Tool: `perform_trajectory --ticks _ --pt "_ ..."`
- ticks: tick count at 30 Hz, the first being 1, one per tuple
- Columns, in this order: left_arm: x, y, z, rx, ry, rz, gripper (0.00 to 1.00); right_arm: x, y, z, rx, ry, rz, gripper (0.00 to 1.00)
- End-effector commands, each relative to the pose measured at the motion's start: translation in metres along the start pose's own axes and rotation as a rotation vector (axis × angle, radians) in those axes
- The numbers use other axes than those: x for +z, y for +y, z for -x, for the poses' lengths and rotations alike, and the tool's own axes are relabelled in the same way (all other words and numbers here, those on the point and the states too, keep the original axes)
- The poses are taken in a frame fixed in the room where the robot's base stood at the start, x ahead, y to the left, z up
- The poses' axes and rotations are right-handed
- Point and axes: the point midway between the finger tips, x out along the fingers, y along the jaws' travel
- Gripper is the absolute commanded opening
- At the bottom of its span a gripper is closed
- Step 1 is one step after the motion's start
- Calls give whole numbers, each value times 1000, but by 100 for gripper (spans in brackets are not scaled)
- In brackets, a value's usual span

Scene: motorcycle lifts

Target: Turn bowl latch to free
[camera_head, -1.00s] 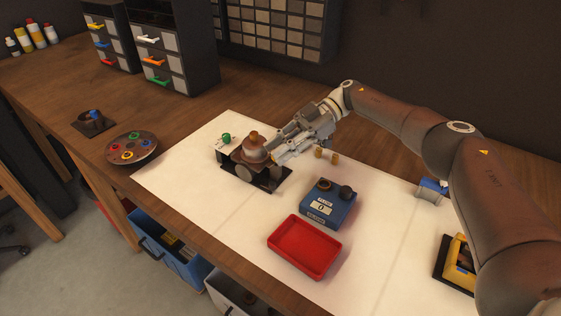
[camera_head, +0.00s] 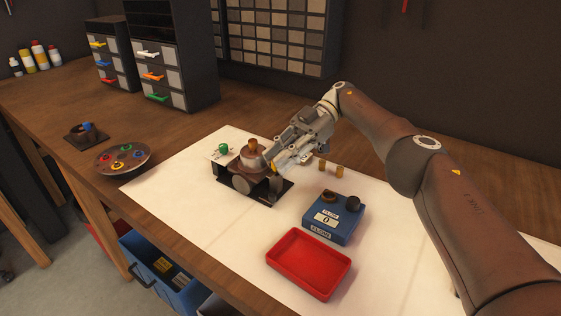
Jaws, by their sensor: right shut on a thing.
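The bowl (camera_head: 254,164) is a rounded metal piece with a brownish knob on top, seated on a small machine with a dark base plate (camera_head: 280,194). A green knob (camera_head: 223,147) sits on the machine's white block at its left. My right gripper (camera_head: 273,164) reaches in from the right and is shut at the right side of the bowl. Its fingertips cover the spot it grips, so the latch itself cannot be made out. My left gripper is not in view.
A blue box with a small display (camera_head: 331,222) and a red tray (camera_head: 309,262) stand in front on the white mat (camera_head: 190,205). A round plate with coloured rings (camera_head: 123,158) lies at the left. Drawer cabinets (camera_head: 170,60) stand at the back.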

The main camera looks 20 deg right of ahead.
Motion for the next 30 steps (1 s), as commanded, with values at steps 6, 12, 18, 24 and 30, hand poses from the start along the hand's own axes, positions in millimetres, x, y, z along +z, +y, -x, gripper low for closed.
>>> perform_trajectory --ticks 6,12,18,24,30 --pt "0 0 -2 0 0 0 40 1 0 -2 -9 -2 -1 0" --pt "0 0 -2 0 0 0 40 1 0 -2 -9 -2 -1 0" --pt "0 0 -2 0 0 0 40 1 0 -2 -9 -2 -1 34" --pt "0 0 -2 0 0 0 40 1 0 -1 -6 -1 0 40" --pt "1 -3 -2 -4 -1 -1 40 0 0 0 -4 -1 0 40"
